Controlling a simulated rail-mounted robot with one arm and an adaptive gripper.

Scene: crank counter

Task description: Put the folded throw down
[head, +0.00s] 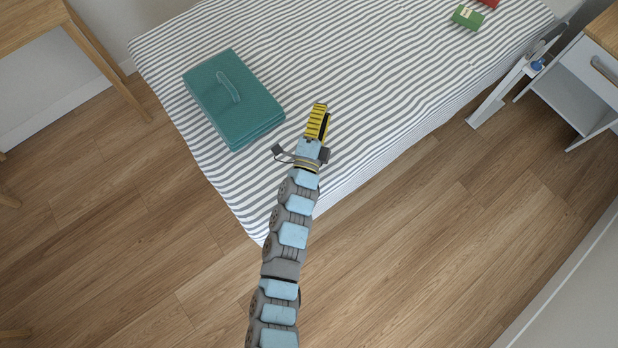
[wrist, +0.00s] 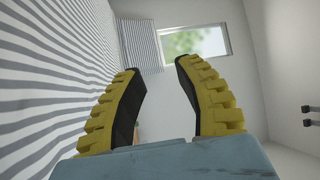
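The folded throw (head: 233,99) is a teal, flat rectangular bundle with a raised strap-like handle on top. It lies on the striped bed (head: 380,85), near the bed's left edge in the head view. My gripper (head: 322,108) is over the bed to the right of the throw, apart from it. In the wrist view my gripper (wrist: 160,75) shows two yellow fingers with dark inner pads, spread with an empty gap between them. The throw is not seen in the wrist view.
A green box (head: 467,17) and a red item (head: 489,3) lie at the bed's far right. A white cabinet (head: 580,80) stands right of the bed, a wooden table (head: 75,35) at upper left. Bare striped cover lies between throw and boxes. A window (wrist: 195,48) shows in the wrist view.

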